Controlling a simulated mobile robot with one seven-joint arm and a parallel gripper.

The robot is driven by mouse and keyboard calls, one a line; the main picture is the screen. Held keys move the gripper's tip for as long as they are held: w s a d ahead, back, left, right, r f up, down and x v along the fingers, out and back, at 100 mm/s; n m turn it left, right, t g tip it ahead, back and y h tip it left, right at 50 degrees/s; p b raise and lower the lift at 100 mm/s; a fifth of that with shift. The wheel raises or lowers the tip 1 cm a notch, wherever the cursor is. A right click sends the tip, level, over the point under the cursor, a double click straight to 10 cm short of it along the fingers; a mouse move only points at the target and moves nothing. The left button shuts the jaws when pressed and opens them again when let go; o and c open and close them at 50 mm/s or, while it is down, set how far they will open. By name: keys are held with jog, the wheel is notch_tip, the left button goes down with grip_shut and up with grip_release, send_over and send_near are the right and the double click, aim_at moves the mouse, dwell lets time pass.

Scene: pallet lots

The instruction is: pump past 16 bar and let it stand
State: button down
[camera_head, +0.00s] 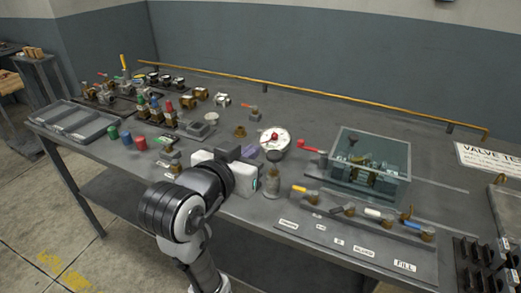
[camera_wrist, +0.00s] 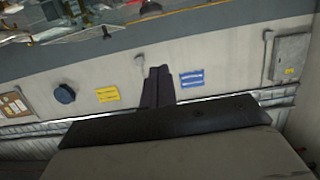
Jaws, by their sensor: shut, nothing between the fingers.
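A round white pressure gauge (camera_head: 274,141) with a red centre stands on the bench; its reading is too small to tell. A red-handled lever (camera_head: 309,151) sticks out to the left of a clear-walled box (camera_head: 370,165) with metal fittings inside. I cannot tell which part is the pump. A row of valves with coloured handles (camera_head: 372,213) stands on a labelled plate in front of the box. My gripper (camera_wrist: 158,72) is shut and empty, apart from the gauge and lever, with the wall beyond its fingers in the wrist view. In the head view my wrist hides part of the bench's front.
Several small valves and red, green and blue parts (camera_head: 160,112) crowd the bench's left half. A grey tray (camera_head: 84,122) lies at the far left. A yellow rail (camera_head: 300,91) runs along the back edge. A "VALVE TE..." sign (camera_head: 490,158) is at right.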

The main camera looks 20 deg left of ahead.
dwell(0.3)
jog(key=p, duration=0.5)
send_over(274, 157)
jog(key=s, duration=0.2)
notch_tip(274, 157, down, 2)
jog(key=f, duration=0.3)
jog(key=f+p, duration=0.1)
jog(key=shift+w+a+f, duration=0.15)
jog(key=shift+w+a, duration=0.15)
jog(key=shift+a, duration=0.05)
